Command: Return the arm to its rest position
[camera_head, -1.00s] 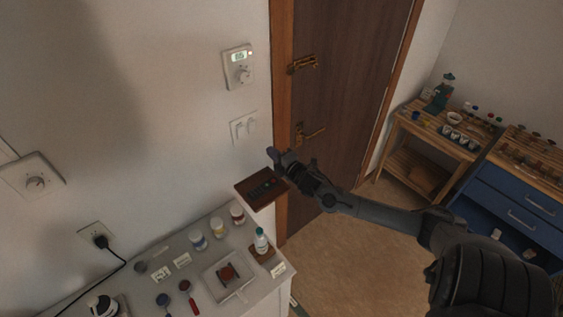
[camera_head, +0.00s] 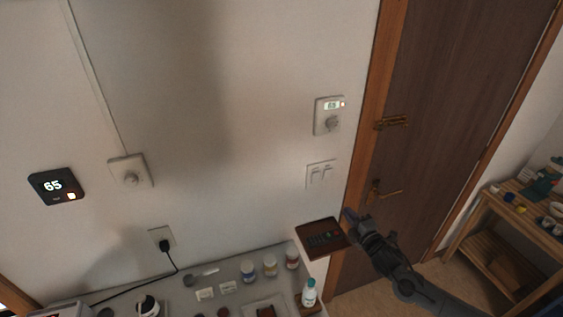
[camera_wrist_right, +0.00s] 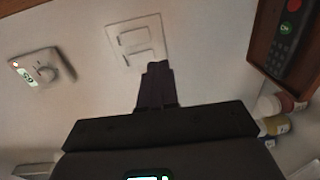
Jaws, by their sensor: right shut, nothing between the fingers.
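My right arm comes in from the lower right in the head view, and its gripper (camera_head: 350,217) is in front of the wall by the door frame, beside a small brown shelf. The gripper is shut and empty. In the right wrist view its closed dark fingers (camera_wrist_right: 157,72) point at the wall, just below the double light switch (camera_wrist_right: 139,44). I cannot tell whether they touch the wall. My left gripper is not in any view.
The brown shelf (camera_head: 311,254) holds a dark remote (camera_head: 323,238). A wall thermostat (camera_head: 330,116) hangs above the switch. The door (camera_head: 450,120) is at right, a wooden table (camera_head: 492,262) beyond.

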